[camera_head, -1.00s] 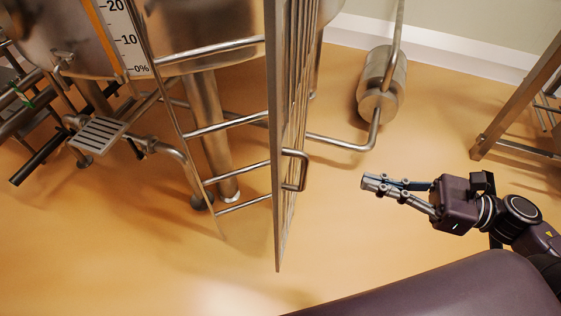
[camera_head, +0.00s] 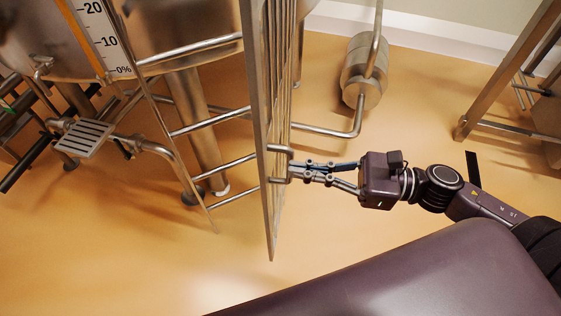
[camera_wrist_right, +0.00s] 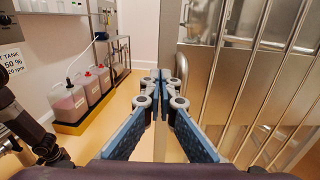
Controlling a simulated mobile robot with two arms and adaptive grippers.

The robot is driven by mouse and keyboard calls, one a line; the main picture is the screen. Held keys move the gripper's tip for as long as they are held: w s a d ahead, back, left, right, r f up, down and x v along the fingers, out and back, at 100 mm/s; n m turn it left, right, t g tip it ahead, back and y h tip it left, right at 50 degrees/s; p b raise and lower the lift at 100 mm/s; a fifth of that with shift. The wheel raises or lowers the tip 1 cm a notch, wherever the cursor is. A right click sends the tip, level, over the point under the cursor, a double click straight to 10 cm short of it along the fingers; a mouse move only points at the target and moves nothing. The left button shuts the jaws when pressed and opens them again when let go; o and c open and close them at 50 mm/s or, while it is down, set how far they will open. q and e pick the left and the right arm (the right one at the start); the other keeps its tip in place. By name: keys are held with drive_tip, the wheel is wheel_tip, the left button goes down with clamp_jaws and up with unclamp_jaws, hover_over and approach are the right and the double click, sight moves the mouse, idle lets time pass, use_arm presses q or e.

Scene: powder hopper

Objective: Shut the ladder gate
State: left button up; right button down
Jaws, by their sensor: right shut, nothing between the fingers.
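The ladder gate (camera_head: 259,100) is a tall steel frame with long bars, seen nearly edge-on in the head view. It stands out from the right side of the ladder (camera_head: 207,123), whose rungs show to its left. A small U-shaped handle (camera_head: 279,149) sticks out from the gate's right face. My right gripper (camera_head: 292,172) is shut and empty, its tips at the handle; I cannot tell whether they touch it. In the right wrist view the closed fingertips (camera_wrist_right: 160,75) point forward, with slanted steel bars (camera_wrist_right: 265,80) to their right. My left gripper is out of view.
A steel cylinder (camera_head: 364,72) with a bent pipe stands behind the gate. A metal frame (camera_head: 500,80) is at the far right. Several jugs in a yellow tray (camera_wrist_right: 80,123) show in the right wrist view. Open floor lies in front of the gate.

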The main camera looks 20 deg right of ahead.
sight(265, 165)
drive_tip(key=p+x, duration=0.1)
drive_tip(key=x, duration=0.1)
drive_tip(key=shift+w+a+r, duration=0.1)
drive_tip(key=shift+w+a, duration=0.1)
drive_tip(key=shift+a, duration=0.1)
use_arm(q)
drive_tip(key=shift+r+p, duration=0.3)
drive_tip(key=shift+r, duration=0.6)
use_arm(e)
drive_tip(key=shift+w+a, duration=0.3)
drive_tip(key=shift+a, duration=0.35)
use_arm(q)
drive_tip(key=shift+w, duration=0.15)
use_arm(e)
drive_tip(key=shift+a, duration=0.15)
